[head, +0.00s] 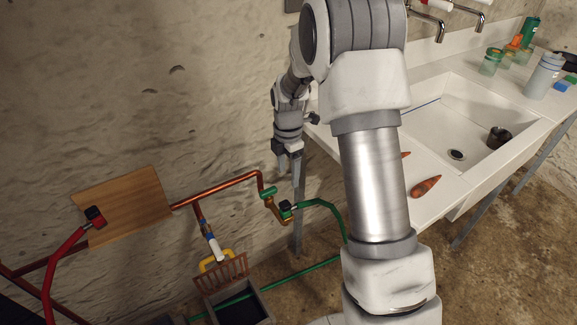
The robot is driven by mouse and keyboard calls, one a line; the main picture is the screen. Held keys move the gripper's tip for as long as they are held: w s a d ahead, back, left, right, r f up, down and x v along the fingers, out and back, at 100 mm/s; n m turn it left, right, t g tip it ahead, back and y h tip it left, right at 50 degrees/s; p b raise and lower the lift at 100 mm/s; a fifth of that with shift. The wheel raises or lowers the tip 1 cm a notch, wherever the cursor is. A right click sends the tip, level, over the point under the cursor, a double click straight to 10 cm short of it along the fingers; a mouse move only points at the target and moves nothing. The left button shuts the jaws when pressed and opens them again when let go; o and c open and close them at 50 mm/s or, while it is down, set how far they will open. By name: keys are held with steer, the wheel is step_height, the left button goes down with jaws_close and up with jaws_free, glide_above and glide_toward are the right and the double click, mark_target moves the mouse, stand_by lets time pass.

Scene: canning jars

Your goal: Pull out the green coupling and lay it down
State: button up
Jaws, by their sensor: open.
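The green coupling (287,209), green and black, sits on the lower end of the copper pipe (232,186) by the rough wall. A green hose (325,205) runs from it to the right and passes behind my arm. A green valve handle (268,193) is on the pipe just above and left of the coupling. My gripper (287,178) points down above the coupling. It is open and looks empty, apart from the coupling. Its exact distance from the coupling in depth is hard to tell.
A red coupling (95,215) with a red hose is at the wooden board (125,205). A grey box (262,294) stands below the pipe. The white sink counter (455,197), with carrots (426,187), is on the right; its metal leg stands near my gripper.

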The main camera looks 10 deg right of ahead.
mark_target(288, 202)
step_height(288, 202, down, 15)
steer(key=shift+f+b, duration=0.2)
steer(key=shift+b, duration=1)
steer(key=shift+c, duration=0.3)
jaws_close()
steer(key=c, duration=0.7)
jaws_free()
steer(key=shift+c, duration=0.2)
jaws_close()
steer(key=shift+r, duration=0.15)
steer(key=shift+r+p, duration=1.15)
steer(key=shift+r, duration=0.8)
